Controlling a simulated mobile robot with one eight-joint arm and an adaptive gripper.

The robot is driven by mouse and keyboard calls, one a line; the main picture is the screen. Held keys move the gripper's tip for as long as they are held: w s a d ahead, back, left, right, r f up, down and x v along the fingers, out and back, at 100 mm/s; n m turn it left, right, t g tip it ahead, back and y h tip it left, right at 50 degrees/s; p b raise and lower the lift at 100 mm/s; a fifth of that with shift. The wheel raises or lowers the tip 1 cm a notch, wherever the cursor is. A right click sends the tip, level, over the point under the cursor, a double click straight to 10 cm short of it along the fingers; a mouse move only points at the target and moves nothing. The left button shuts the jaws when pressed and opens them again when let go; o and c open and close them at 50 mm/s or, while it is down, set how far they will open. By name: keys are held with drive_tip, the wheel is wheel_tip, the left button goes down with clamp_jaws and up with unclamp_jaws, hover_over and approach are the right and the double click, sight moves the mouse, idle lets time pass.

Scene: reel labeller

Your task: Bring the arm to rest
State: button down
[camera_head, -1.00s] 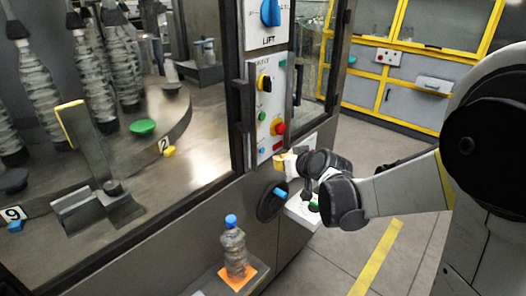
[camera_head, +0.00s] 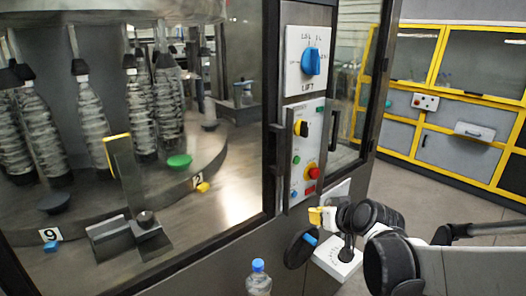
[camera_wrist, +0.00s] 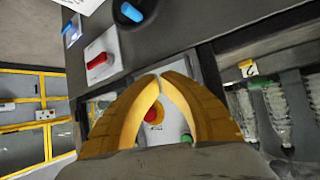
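My gripper (camera_head: 322,216) shows its yellow fingers just below the lower control panel, at the machine's corner. In the wrist view its two yellow fingers (camera_wrist: 159,76) curve together with their tips touching or nearly so, and nothing is held between them.
A blue-capped bottle (camera_head: 258,283) stands low in front. A dark round wheel (camera_head: 300,249) is beside my gripper. Yellow-framed cabinets (camera_head: 450,110) stand behind open floor at right.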

drive_tip(key=s+m+g+h, duration=0.1)
drive_tip(key=s+g, duration=0.3)
drive_tip(key=s, duration=2)
drive_tip(key=shift+s+a+f+m+h, duration=0.25)
drive_tip(key=shift+m+h, duration=0.15)
drive_tip(key=shift+h, duration=0.3)
